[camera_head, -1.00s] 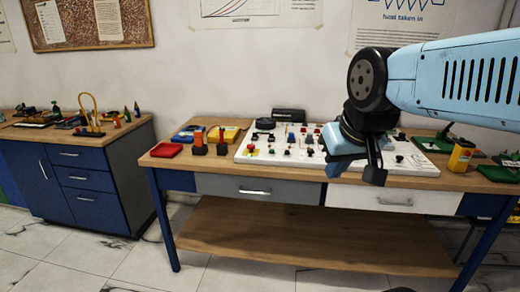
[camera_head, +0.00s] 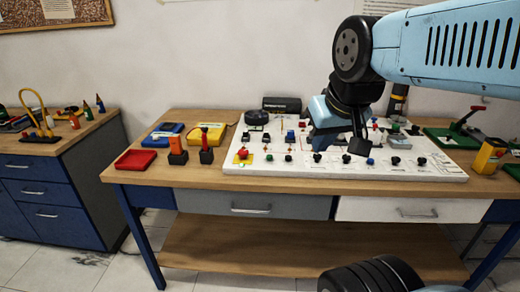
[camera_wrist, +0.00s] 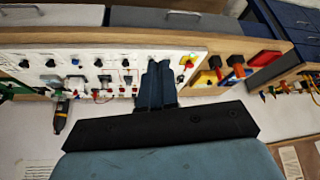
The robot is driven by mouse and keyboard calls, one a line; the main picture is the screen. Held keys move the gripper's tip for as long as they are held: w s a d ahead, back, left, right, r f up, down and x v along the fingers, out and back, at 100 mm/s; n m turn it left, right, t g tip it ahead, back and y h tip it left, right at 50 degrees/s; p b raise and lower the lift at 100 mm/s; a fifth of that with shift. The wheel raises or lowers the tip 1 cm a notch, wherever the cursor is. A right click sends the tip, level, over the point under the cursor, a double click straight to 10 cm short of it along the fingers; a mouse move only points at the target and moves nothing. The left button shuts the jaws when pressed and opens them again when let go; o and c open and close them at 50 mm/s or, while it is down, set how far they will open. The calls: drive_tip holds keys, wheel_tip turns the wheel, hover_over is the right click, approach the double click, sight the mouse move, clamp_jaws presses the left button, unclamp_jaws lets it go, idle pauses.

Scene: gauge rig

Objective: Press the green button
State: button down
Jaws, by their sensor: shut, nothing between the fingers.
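The white control board (camera_head: 300,172) lies on the wooden table and carries several knobs, switches and buttons. A green button cannot be made out for sure; a small greenish spot shows near the red button (camera_head: 242,153) on its yellow base at the board's left end. My gripper (camera_head: 358,146) is shut and empty, above the middle right of the board, and hides part of it. In the wrist view, its dark fingers (camera_wrist: 158,75) lie together in front of the board (camera_wrist: 70,50), and the red button (camera_wrist: 187,61) shows to their right.
A red tray (camera_head: 135,160), a blue box (camera_head: 162,135), a yellow device (camera_head: 208,136) and two upright handles stand left of the board. A black box (camera_head: 282,104) stands behind it. A yellow block (camera_head: 488,156) and green plates stand to the right.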

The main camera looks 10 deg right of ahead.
drive_tip(key=shift+w, duration=0.1)
drive_tip(key=m+t+y, duration=0.3)
drive_tip(key=m, duration=0.2)
hover_over(271, 157)
wheel_tip(271, 157, down, 13)
drive_tip(key=shift+d+f, duration=0.1)
drive_tip(key=shift+f, duration=0.05)
drive_tip(key=shift+f, duration=0.1)
drive_tip(key=shift+f, duration=4.3)
